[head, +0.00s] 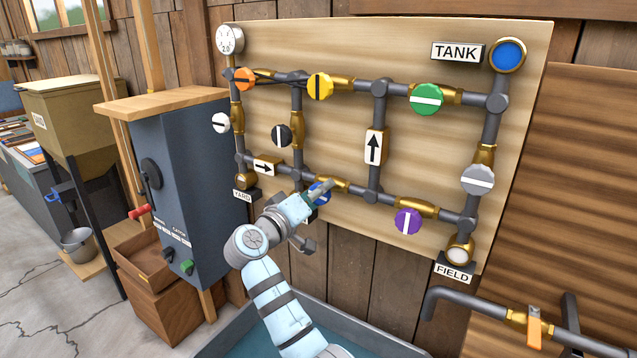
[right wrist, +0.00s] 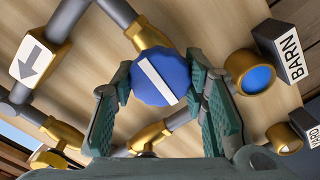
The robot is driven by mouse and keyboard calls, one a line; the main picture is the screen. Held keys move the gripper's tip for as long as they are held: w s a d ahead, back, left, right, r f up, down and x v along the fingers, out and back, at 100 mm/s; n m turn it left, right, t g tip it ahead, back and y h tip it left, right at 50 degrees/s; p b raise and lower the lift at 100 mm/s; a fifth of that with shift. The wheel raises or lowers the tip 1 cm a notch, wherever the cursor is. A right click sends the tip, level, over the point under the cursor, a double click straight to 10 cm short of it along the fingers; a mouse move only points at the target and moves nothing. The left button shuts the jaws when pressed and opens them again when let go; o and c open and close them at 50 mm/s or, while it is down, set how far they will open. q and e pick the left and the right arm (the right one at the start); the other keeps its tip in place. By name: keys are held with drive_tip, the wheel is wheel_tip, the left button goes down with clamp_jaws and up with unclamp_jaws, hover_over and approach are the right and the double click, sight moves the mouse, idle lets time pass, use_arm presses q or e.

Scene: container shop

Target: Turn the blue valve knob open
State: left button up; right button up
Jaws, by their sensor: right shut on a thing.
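The blue valve knob (head: 319,191) sits on the lower pipe of the wall board, mostly covered by my right gripper (head: 308,203) in the head view. In the right wrist view the blue knob (right wrist: 155,89) shows its face with a white stripe, slanting from upper left to lower right. The fingers of my right gripper (right wrist: 161,85) are on both sides of the knob and shut on it. A brass fitting (right wrist: 148,35) is behind the knob. My left gripper is not in view.
Other knobs on the board are orange (head: 245,77), yellow (head: 320,86), black (head: 282,135), green (head: 426,99), grey (head: 477,179) and purple (head: 407,221). A dark cabinet (head: 180,190) stands left of the board. A BARN sign (right wrist: 287,50) is right of the gripper in the right wrist view.

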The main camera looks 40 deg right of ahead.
drive_tip(key=shift+n+p, duration=0.7)
drive_tip(key=shift+n, duration=0.2)
drive_tip(key=o, duration=1.2)
drive_tip(key=v, duration=0.7)
drive_tip(key=shift+s+a, duration=0.1)
drive_tip(key=shift+a, duration=0.25)
drive_tip(key=shift+d, duration=0.1)
